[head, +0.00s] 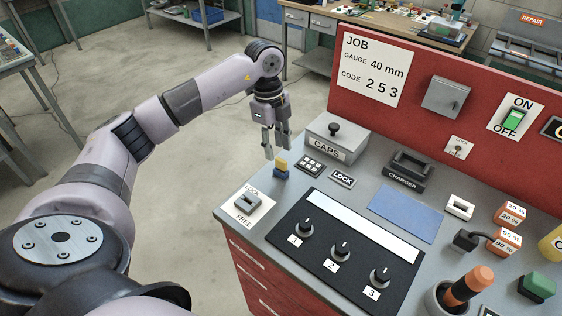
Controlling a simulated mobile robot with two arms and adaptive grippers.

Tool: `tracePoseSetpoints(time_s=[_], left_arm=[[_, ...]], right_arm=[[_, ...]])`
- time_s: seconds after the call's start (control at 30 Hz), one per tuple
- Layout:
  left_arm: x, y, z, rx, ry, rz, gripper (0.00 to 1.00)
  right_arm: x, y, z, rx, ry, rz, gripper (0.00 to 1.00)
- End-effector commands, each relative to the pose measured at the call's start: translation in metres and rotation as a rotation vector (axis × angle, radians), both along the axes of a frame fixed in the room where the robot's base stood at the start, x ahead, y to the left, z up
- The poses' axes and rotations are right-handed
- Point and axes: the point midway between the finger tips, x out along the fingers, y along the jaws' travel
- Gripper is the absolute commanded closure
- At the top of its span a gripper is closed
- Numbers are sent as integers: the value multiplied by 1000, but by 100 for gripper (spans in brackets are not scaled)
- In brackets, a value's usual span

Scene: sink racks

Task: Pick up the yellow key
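The yellow key (281,163) appears as a small yellow piece on top of a small blue base (281,173), near the back left edge of the grey bench top. My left gripper (275,149) points down just above and slightly left of it. Its fingers are apart, with nothing seen between them. The fingertips look close to the key, but I cannot tell the exact gap in depth. My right gripper is not in view.
A grey CAPS box (335,140) with a black knob stands right of the gripper. A small keypad (311,166), a LOCK/FREE switch (248,201) and a black panel with three knobs (340,250) are nearby. A red upright panel (420,120) bounds the bench's back.

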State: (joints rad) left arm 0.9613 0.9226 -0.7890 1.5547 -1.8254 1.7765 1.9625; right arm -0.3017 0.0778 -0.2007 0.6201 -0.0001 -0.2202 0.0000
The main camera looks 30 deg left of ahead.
Motion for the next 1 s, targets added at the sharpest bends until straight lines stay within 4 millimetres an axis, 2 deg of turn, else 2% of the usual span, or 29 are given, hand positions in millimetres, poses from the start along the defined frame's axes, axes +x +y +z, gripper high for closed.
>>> tracePoseSetpoints(time_s=[0.2, 0.4, 0.67, 1.0], left_arm=[[-2, -15, -23, -1, 7, -3, 65], [-2, -17, -47, -1, 3, 0, 65], [-2, -17, -50, 0, 1, -1, 66], [-1, -17, -49, 0, 1, -1, 88]], right_arm=[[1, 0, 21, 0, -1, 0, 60], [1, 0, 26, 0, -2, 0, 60], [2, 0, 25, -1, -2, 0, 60], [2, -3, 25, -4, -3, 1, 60]])
